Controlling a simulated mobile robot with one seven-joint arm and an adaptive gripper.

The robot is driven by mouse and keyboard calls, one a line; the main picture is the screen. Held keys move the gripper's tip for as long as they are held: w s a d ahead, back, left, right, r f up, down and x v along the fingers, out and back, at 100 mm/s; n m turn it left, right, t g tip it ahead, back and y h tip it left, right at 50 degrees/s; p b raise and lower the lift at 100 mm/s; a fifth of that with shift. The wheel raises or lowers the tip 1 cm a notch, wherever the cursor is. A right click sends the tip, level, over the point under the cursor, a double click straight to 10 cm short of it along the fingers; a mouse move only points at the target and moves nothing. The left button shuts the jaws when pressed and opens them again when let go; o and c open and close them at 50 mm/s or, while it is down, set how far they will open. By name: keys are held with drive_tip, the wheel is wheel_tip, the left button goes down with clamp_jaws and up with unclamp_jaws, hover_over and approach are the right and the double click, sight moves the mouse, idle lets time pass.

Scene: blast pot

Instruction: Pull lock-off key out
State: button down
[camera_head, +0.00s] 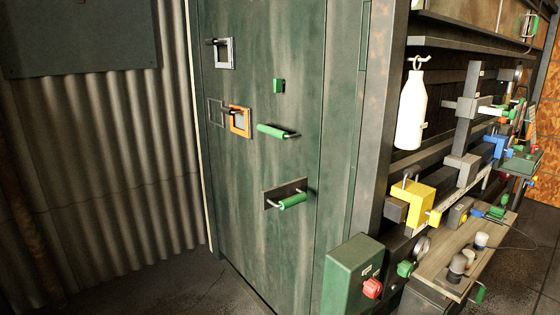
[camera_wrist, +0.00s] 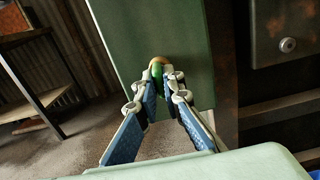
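In the wrist view, my gripper (camera_wrist: 161,78) has two fingers with blue pads and a visible gap between them. A small green piece with a tan, rounded end (camera_wrist: 157,62) shows between or just beyond the fingertips, against a green panel. I cannot tell whether the fingers touch it. My gripper does not show in the head view. In that view, a green box (camera_head: 346,278) carries a red knob-like piece (camera_head: 372,288) on its front. A yellow block (camera_head: 411,203) with a yellow knob hangs on the rack to its right. I cannot tell which piece is the lock-off key.
In the head view, a large green cabinet (camera_head: 240,180) has green handles and an orange-framed latch (camera_head: 239,121). A white bottle (camera_head: 411,108) hangs from the rack. A wooden board (camera_head: 440,262) with small items stands at right. Corrugated wall is at left.

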drive_tip(key=shift+s+d, duration=0.4)
drive_tip(key=shift+s, duration=0.15)
idle(0.8)
drive_tip(key=shift+v, duration=2.05)
